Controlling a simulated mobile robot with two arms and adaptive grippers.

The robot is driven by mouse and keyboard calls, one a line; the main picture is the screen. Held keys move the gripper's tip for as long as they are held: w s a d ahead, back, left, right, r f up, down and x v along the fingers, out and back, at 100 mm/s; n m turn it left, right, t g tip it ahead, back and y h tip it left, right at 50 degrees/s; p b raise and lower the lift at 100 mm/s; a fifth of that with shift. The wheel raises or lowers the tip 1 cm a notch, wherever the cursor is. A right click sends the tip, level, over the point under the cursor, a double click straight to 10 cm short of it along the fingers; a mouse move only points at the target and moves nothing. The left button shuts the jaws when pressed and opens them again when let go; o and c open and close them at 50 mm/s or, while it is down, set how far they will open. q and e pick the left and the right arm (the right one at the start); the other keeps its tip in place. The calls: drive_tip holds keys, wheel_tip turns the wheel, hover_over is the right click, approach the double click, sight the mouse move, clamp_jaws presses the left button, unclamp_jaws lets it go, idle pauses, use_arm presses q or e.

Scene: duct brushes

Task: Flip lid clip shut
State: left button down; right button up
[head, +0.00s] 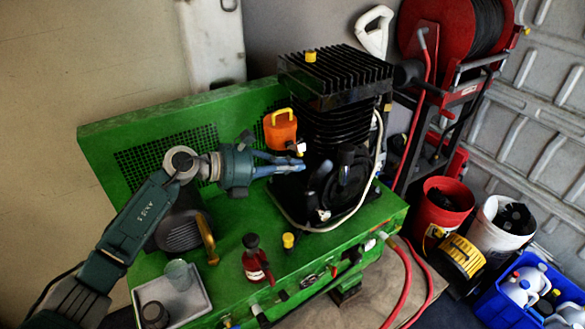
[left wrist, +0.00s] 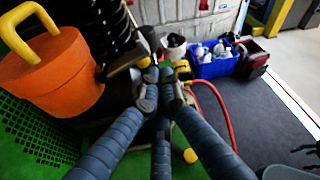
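A black finned compressor unit (head: 335,75) stands on the green bench. An orange canister (head: 281,130) with a yellow handle stands behind my left gripper; it fills the upper left of the left wrist view (left wrist: 50,75). My left gripper (head: 301,165) reaches in from the left, its blue fingers drawn together, tips close to the compressor's dark lower part. In the left wrist view the fingertips (left wrist: 160,92) meet with nothing visible between them. A pale bar with a yellow end (left wrist: 128,60) lies just beyond them; I cannot tell whether it is the lid clip or whether they touch. My right gripper is not in view.
On the green bench (head: 222,262) are a grey tray (head: 205,298) with cups, a dark motor with a yellow handle (head: 208,240), and a red-and-black bottle (head: 256,262). A pale hose curves around the compressor. Buckets and a blue crate (head: 543,291) stand on the floor at right.

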sight(291, 148)
use_arm(q)
drive_tip(key=shift+d, duration=0.1)
drive_tip(key=shift+r+n+g+b, duration=0.35)
drive_tip(key=shift+r+n, duration=0.2)
drive_tip(key=shift+n, duration=0.15)
idle(0.5)
drive_tip(key=r+n+h+b, duration=0.1)
drive_tip(key=n, duration=0.1)
drive_tip(key=r+n+g+h+b, duration=0.1)
drive_tip(key=n, duration=0.1)
drive_tip(key=w+r+n+h, duration=0.1)
drive_tip(key=n, duration=0.1)
drive_tip(key=shift+a+r+g+b, duration=0.25)
drive_tip(key=shift+a+b, duration=0.1)
drive_tip(key=shift+b, duration=0.05)
drive_tip(key=n, duration=0.1)
drive_tip(key=r+n+h+b, duration=0.1)
drive_tip(key=shift+w+a+r+n, duration=0.1)
drive_tip(key=shift+w+a+n, duration=0.2)
drive_tip(key=shift+w+n, duration=0.1)
